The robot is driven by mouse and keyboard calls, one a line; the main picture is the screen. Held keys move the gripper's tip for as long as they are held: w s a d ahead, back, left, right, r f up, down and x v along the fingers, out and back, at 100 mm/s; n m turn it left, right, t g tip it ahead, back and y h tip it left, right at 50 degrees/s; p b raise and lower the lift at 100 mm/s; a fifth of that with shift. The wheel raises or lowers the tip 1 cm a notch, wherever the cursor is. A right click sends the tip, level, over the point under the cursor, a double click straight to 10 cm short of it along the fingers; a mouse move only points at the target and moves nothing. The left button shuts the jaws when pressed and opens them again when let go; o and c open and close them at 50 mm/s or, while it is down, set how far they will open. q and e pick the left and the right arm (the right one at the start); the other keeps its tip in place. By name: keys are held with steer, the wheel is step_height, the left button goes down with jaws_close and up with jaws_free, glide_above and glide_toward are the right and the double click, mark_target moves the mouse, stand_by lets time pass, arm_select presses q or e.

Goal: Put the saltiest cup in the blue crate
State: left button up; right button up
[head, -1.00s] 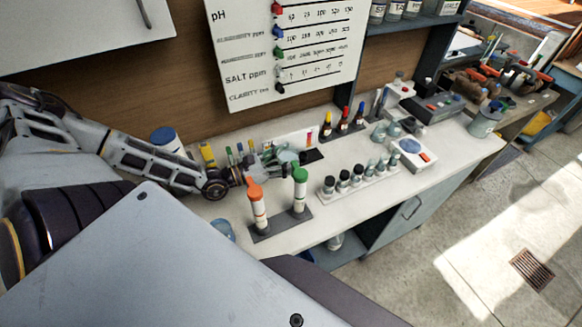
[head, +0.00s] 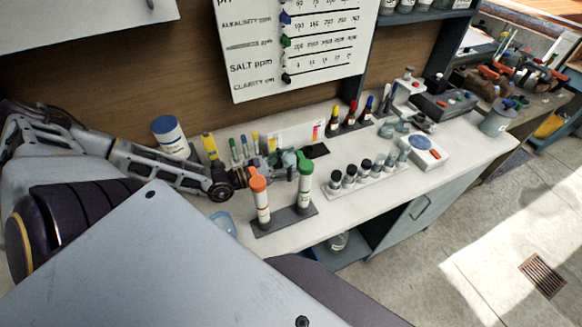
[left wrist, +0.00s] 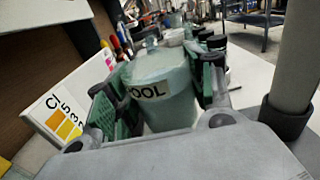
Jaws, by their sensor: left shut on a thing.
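My left gripper (head: 275,170) is over the counter, behind the orange-topped and green-topped tubes. In the left wrist view my left gripper (left wrist: 160,95) is shut on a pale green translucent cup (left wrist: 163,75) labelled "POOL", one green-padded finger on each side. The cup looks close to upright; its base is hidden. In the head view the cup is mostly hidden by the gripper and the green-topped tube. No blue crate shows clearly. My right gripper is not in view.
The orange-topped tube (head: 261,200) and green-topped tube (head: 305,182) stand close in front of the gripper. A rack of dark-capped vials (head: 362,172) is to the right. A wall chart (head: 300,45) has a salt row. A blue-lidded jar (head: 168,135) stands behind my arm.

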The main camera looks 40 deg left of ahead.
arm_select(q)
steer(key=shift+f+b, duration=1.3)
steer(key=shift+f, duration=0.65)
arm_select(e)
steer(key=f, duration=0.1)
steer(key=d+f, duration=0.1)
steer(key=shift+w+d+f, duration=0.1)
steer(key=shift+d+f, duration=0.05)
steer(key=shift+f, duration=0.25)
